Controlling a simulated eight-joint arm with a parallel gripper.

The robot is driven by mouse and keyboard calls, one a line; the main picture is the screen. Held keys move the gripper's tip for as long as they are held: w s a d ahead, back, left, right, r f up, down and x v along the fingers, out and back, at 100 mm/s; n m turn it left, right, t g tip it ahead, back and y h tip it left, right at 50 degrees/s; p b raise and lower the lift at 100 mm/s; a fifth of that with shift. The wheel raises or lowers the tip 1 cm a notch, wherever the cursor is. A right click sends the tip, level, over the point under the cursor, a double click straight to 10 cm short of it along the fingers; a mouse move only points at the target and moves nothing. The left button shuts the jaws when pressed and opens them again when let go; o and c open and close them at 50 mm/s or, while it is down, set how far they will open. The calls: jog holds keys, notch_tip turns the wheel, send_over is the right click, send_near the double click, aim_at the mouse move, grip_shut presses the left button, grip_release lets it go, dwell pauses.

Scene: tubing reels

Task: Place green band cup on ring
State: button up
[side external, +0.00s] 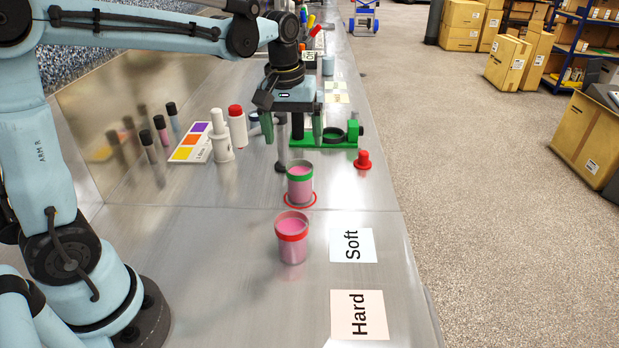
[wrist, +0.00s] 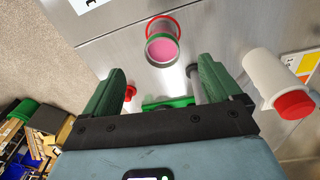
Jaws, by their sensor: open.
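The green band cup (side external: 300,184), with pink contents, stands upright on the bench at the red ring (side external: 314,202). The ring's outline shows around its base. In the wrist view the green band cup (wrist: 162,50) is beyond the fingertips, with the red ring (wrist: 176,21) showing at its far edge. The red band cup (side external: 292,238) stands upright nearer the side camera, apart from the ring. My gripper (side external: 293,138) is open, with green fingers, above and behind the green band cup. In the wrist view my gripper (wrist: 162,80) has nothing between its fingers.
A green fixture (side external: 325,142) and a red knob-like piece (side external: 362,160) are behind the cups to the right. A white bottle (side external: 221,140) and a red-capped bottle (side external: 237,127) stand left. "Soft" (side external: 353,245) and "Hard" (side external: 358,314) cards lie at the right edge.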

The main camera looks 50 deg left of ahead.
jog(key=s+d+f+m+t, duration=0.1)
jog(key=s+d+m+t, duration=0.1)
jog(key=s, duration=0.3)
jog(key=s+d+f+m+t, duration=0.1)
jog(key=s+m+t, duration=0.3)
jog(key=s+m, duration=0.1)
jog(key=shift+s+d, duration=0.4)
jog(key=shift+s, duration=0.4)
